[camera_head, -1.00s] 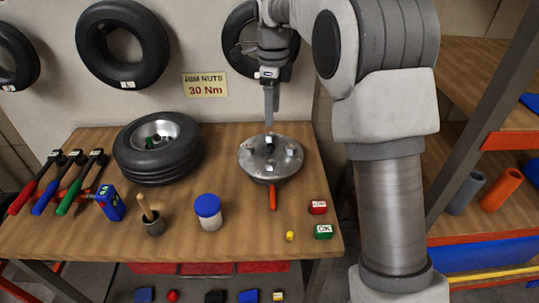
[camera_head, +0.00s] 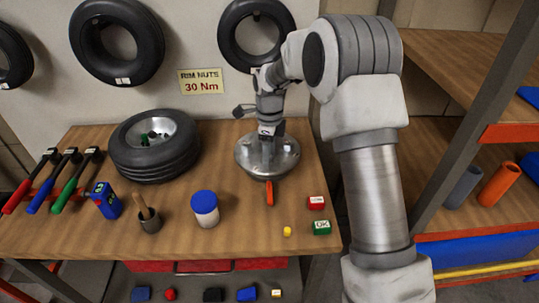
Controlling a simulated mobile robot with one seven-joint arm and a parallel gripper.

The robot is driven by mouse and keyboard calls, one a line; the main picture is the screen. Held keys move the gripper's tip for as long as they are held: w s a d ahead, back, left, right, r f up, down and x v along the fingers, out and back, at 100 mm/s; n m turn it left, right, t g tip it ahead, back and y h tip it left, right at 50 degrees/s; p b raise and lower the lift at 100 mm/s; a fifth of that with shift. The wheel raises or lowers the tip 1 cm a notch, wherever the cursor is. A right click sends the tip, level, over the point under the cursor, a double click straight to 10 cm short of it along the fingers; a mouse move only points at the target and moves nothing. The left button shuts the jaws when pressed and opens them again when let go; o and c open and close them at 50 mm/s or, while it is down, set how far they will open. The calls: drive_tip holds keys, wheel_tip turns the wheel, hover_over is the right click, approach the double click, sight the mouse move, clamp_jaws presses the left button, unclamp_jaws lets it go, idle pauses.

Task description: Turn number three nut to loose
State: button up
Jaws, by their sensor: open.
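A round grey metal hub plate (camera_head: 252,162) lies on the wooden bench, with an orange-red handle (camera_head: 270,193) sticking out toward the front. Small nuts stand on the plate; one bright nut (camera_head: 288,147) shows on its right side. The numbers on the nuts are too small to read, so I cannot tell which is number three. My gripper (camera_head: 268,140) is open and points down over the middle of the plate. Its fingers and wrist hide part of the plate and any nut beneath. I cannot tell whether the fingers touch a nut.
A tyre on a rim (camera_head: 155,150) lies left of the plate.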

drive_tip(key=shift+f, duration=0.1)
clamp_jaws()
idle(0.3)
